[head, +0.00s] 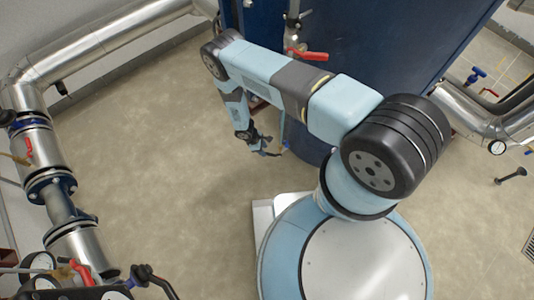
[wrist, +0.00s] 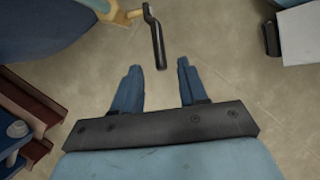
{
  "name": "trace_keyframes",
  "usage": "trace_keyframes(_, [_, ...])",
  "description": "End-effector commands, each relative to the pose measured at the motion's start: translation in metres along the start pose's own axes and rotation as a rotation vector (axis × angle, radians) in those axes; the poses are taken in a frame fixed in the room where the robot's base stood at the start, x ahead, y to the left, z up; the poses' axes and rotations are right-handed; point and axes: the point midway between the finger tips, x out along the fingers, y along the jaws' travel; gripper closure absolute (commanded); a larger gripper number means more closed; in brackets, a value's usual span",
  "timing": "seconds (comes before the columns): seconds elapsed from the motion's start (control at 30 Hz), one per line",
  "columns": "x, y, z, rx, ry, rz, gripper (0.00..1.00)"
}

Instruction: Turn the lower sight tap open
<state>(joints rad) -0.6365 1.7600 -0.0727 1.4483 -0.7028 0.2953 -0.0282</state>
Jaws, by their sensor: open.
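The lower sight tap shows at the top of the wrist view as a brass body (wrist: 116,14) with a black lever (wrist: 155,40). The lever points down the picture, and its end lies between the tips of my gripper (wrist: 158,65). My gripper is open, with one blue finger on each side of the lever and a visible gap to both. I cannot tell the depth between lever and fingers. In the head view my gripper (head: 267,148) hangs low beside the dark blue vessel (head: 375,45), and the tap is too small to make out clearly.
A red-handled valve (head: 308,55) sits higher on the vessel's face. Silver pipes with flanges (head: 52,187) run along the left. In the wrist view a brown-red steel frame (wrist: 30,115) is at left and a white block (wrist: 300,35) at upper right. Floor between is clear.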

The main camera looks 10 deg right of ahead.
Motion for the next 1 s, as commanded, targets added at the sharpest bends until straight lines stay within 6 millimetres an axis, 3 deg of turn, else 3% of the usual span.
trace_keyframes(0.3, [0.041,0.0,0.0,0.0,0.0,0.0,0.57])
trace_keyframes(0.77, [0.051,0.0,0.0,-0.001,0.0,0.0,0.57])
trace_keyframes(1.0, [0.05,0.0,0.0,-0.001,0.0,0.0,0.78])
